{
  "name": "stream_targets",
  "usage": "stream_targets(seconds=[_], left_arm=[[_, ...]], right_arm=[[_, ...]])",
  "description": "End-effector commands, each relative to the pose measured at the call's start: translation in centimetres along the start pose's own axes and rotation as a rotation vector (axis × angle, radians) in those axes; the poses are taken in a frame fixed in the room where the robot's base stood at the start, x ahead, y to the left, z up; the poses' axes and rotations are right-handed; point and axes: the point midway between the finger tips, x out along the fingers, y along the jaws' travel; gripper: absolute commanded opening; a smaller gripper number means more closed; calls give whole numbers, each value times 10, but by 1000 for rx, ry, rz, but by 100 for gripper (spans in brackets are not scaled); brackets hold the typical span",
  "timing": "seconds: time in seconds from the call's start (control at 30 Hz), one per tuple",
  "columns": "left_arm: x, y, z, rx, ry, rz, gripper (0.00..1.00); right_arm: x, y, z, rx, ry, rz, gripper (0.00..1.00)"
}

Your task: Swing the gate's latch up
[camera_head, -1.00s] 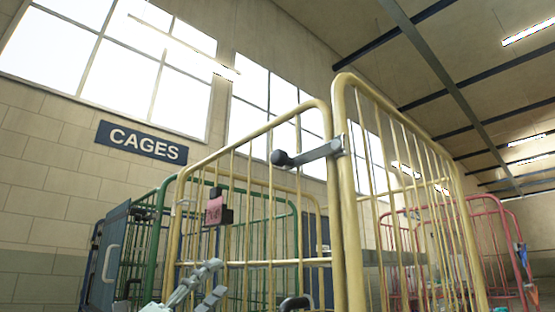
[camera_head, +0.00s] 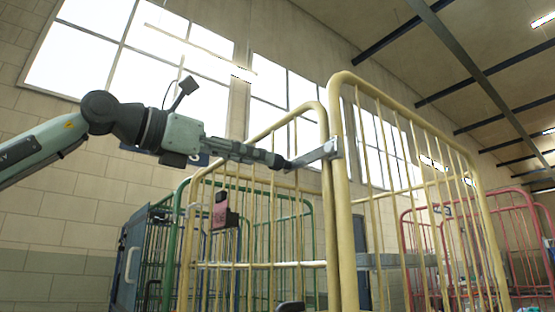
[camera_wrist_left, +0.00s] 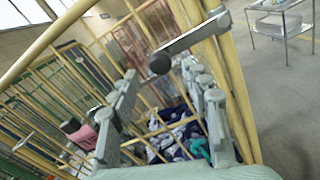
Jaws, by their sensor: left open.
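The gate (camera_head: 262,265) is a yellow barred panel of a cage. Its latch (camera_head: 318,153) is a flat grey bar at the top corner by the yellow post, sloping down to the left. In the left wrist view the latch (camera_wrist_left: 192,38) ends in a dark round knob (camera_wrist_left: 160,64). My left gripper (camera_head: 283,161) reaches in from the left at the latch's free end and hides the knob in the head view. In the wrist view its fingers (camera_wrist_left: 168,88) are apart, with the knob between and just beyond the tips. Contact cannot be told. My right gripper is out of view.
Green (camera_head: 178,230) and red (camera_head: 447,215) cages stand behind. Bags (camera_wrist_left: 180,135) lie inside the cage. A grey trolley (camera_wrist_left: 283,22) stands on open floor to the right.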

Motion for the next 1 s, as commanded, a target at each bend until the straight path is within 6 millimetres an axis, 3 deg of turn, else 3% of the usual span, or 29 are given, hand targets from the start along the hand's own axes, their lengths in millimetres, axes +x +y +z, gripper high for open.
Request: stream_targets(seconds=[0.1, 0.3, 0.67, 1.0], left_arm=[[22, -1, 2, 0, 1, -3, 47], [46, -1, 1, -1, 0, -3, 47], [53, -1, 0, -2, -2, -2, 47], [52, -1, 0, -2, -2, -2, 6]], right_arm=[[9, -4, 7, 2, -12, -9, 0], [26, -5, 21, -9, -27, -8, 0], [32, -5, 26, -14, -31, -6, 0], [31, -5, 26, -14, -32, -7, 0]])
